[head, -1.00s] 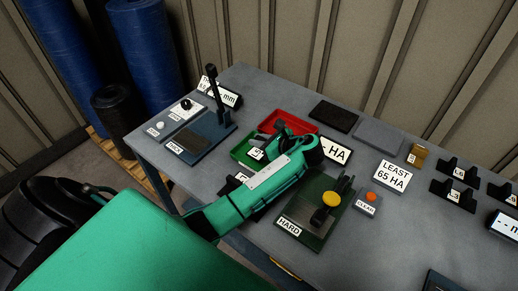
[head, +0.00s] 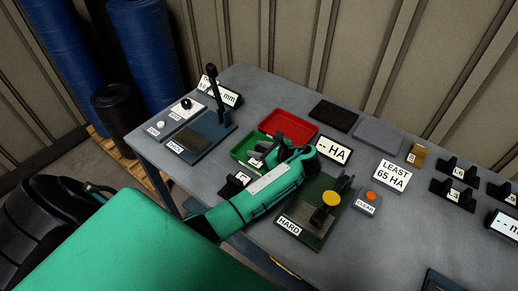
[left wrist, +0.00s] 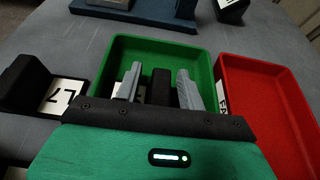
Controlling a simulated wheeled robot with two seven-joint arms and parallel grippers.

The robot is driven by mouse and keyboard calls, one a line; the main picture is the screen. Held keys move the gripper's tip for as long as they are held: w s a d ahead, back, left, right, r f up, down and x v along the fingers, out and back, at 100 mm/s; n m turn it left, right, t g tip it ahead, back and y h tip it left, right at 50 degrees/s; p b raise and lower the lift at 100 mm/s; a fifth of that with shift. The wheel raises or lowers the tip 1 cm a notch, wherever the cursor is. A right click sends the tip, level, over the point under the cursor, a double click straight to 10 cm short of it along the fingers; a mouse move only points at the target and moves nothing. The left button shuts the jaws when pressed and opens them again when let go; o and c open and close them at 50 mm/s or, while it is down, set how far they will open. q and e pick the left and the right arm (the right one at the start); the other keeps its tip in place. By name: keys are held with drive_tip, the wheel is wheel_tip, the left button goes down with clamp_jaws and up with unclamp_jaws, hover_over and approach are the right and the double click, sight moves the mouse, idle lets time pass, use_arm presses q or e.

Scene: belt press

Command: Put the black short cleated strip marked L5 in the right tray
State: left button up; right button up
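My left gripper (left wrist: 160,82) is over the green tray (left wrist: 194,48), its two grey fingers apart. A black piece (left wrist: 160,86) stands between the fingers, with narrow gaps showing on both sides. It is probably the L5 strip; its mark is not readable now. In the head view, my left gripper (head: 262,155) is at the green tray (head: 240,150), and the wrist hides much of the tray. The red tray (head: 288,123) lies beside it and looks empty; it also shows in the left wrist view (left wrist: 262,85). My right gripper is not in view.
A black holder marked L7 (left wrist: 25,88) stands left of the green tray. The hardness tester (head: 310,218) and orange-button CLEAR box (head: 368,200) are close to my left arm. A lever press (head: 205,135) stands behind left. More marked strips (head: 455,190) are at the right.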

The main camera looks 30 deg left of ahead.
sight(265, 150)
use_arm(q)
drive_tip(key=shift+d+r, duration=0.2)
drive_tip(key=shift+d, duration=0.1)
drive_tip(key=b+v, duration=0.1)
drive_tip(key=v, duration=0.6)
